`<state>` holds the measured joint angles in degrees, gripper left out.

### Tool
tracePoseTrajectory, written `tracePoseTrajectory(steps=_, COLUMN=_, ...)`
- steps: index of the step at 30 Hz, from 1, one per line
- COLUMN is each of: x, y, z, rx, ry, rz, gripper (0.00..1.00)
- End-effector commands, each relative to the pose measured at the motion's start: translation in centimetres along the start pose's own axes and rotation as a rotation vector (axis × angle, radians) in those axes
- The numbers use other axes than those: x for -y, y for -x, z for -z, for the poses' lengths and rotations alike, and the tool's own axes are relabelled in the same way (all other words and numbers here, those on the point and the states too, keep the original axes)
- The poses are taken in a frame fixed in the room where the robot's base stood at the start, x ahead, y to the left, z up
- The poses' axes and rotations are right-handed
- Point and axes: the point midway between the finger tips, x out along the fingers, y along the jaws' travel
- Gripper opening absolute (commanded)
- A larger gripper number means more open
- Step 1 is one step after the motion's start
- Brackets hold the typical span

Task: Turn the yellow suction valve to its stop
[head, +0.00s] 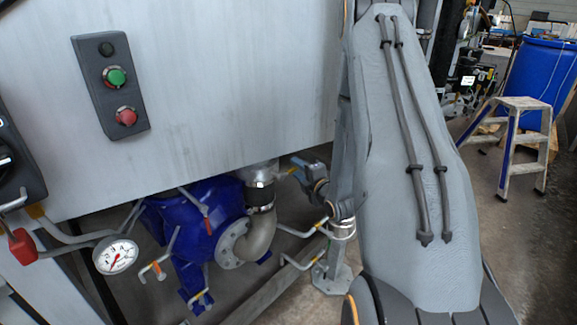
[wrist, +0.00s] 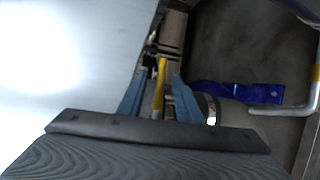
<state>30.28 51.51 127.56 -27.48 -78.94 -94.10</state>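The yellow valve lever (wrist: 160,85) shows in the wrist view as a narrow upright yellow bar. My gripper (wrist: 163,74) has its two blue fingers on either side of it, with a visible gap to each finger, so it is open around the lever and not clamped. In the head view my gripper (head: 302,170) is low, beside the silver pipe fitting on the blue pump, just under the panel's lower edge. A small yellow patch (head: 293,170) shows at its fingertips; most of the lever and the valve body are hidden there.
A grey panel (head: 220,100) with a button box (head: 111,86) overhangs the blue pump (head: 190,225). A pressure gauge (head: 116,255), a red-handled lever (head: 22,245) and several bent pipes stand around the pump. A step stool (head: 520,130) and blue barrel (head: 540,75) are at right.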

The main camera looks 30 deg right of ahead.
Motion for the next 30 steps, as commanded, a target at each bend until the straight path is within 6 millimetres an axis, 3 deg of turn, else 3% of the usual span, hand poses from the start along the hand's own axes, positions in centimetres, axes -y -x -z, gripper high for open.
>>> tracePoseTrajectory(steps=10, x=0.1, y=-4.9, z=-0.2, rx=0.003, ry=-0.002, rz=0.002, gripper=0.32)
tracePoseTrajectory(steps=22, x=0.0, y=-6.0, z=0.0, rx=0.001, ry=-0.004, rz=0.003, gripper=0.32)
tracePoseTrajectory(steps=23, x=0.0, y=-6.0, z=0.0, rx=0.001, ry=-0.004, rz=0.003, gripper=0.30)
tracePoseTrajectory(steps=28, x=0.0, y=-6.0, z=0.0, rx=0.000, ry=-0.003, rz=0.003, gripper=0.01)
tracePoseTrajectory(steps=30, x=0.0, y=-6.0, z=0.0, rx=0.000, ry=-0.003, rz=0.003, gripper=0.00)
